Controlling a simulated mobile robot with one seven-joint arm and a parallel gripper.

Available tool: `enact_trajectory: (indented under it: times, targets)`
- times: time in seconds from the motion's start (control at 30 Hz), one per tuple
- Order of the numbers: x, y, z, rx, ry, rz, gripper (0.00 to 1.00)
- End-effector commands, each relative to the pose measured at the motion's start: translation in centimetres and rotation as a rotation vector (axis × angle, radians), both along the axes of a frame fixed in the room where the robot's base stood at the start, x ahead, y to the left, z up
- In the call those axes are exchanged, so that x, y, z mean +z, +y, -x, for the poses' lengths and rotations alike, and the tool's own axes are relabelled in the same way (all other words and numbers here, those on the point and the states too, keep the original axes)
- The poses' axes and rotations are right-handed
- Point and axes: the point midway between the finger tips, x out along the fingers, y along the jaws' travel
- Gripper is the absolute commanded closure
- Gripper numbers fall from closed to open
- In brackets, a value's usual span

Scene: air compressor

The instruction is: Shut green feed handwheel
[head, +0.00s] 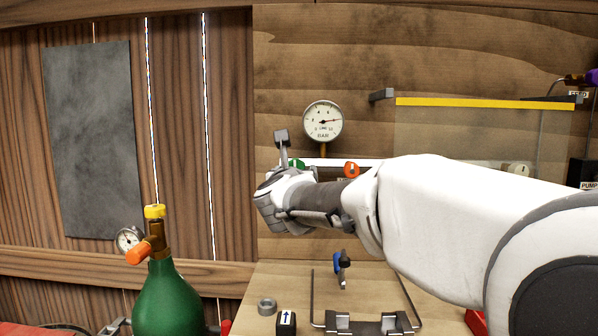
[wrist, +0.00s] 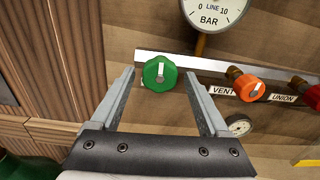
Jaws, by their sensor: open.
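The green handwheel (wrist: 160,74) is on the white pipe bar (wrist: 215,70) on the wooden panel, with a white pointer mark standing nearly upright on its face. In the wrist view my gripper (wrist: 165,87) is open, one finger on each side of the green handwheel, with gaps to both. I cannot tell how deep the fingertips reach past it. In the head view only a small part of the green handwheel (head: 297,163) shows above my wrist; one finger points up beside it. No label for the green handwheel is readable.
An orange handwheel (wrist: 250,88) sits close to the right, near a VENT label. A pressure gauge (head: 323,121) hangs above. A green cylinder (head: 168,299) with yellow cap stands at lower left. A glass panel with yellow edge (head: 485,103) is at right.

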Motion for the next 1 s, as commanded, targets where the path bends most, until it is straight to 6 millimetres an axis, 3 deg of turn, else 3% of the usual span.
enact_trajectory:
  times: [0.5, 1.0]
  targets:
    - [0.1, 0.2, 5.5, 0.001, -0.001, 0.0, 0.21]
    - [0.0, 0.2, 5.6, 0.0, 0.0, 0.001, 0.21]
